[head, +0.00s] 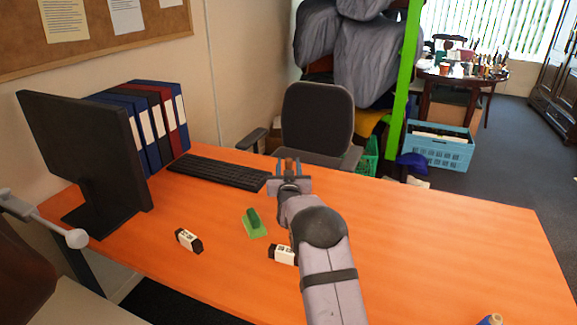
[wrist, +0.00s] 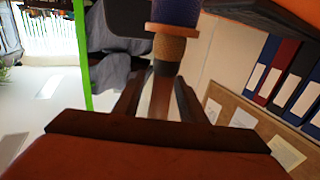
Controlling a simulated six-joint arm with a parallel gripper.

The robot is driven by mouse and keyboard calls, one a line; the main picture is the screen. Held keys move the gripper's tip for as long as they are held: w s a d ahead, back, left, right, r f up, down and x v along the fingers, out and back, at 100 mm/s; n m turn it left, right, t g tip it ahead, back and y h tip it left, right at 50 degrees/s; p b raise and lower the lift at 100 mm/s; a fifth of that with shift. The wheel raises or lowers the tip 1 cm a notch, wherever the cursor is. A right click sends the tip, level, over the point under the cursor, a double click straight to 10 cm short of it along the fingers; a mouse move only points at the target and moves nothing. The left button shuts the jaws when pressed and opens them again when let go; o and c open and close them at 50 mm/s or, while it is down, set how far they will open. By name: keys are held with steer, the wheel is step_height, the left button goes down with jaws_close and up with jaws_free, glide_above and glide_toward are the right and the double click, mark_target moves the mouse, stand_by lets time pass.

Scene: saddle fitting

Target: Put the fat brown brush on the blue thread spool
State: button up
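My gripper (head: 290,166) is above the desk's far side in the head view. In the wrist view its two dark fingers (wrist: 160,88) are closed around a brown stem, which I take to be the fat brown brush (wrist: 162,97). A dark band and a wide tan end (wrist: 168,48) continue beyond the fingertips. Past that end is a purple-blue piece with a tan rim, which looks like the blue thread spool (wrist: 176,12). The tan end overlaps its rim; I cannot tell whether they touch. In the head view my arm and gripper hide this area.
The orange desk (head: 430,235) is clear on the right, except a small blue item (head: 490,320) at the bottom edge. A green block (head: 254,223) and two black-and-white pieces (head: 188,240) (head: 282,255) lie nearby. A keyboard (head: 220,172), monitor (head: 85,150) and binders (head: 150,120) stand left.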

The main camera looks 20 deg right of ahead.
steer(key=shift+r, duration=0.15)
steer(key=b+v, duration=0.1)
steer(key=v, duration=1.1)
stand_by(0.6)
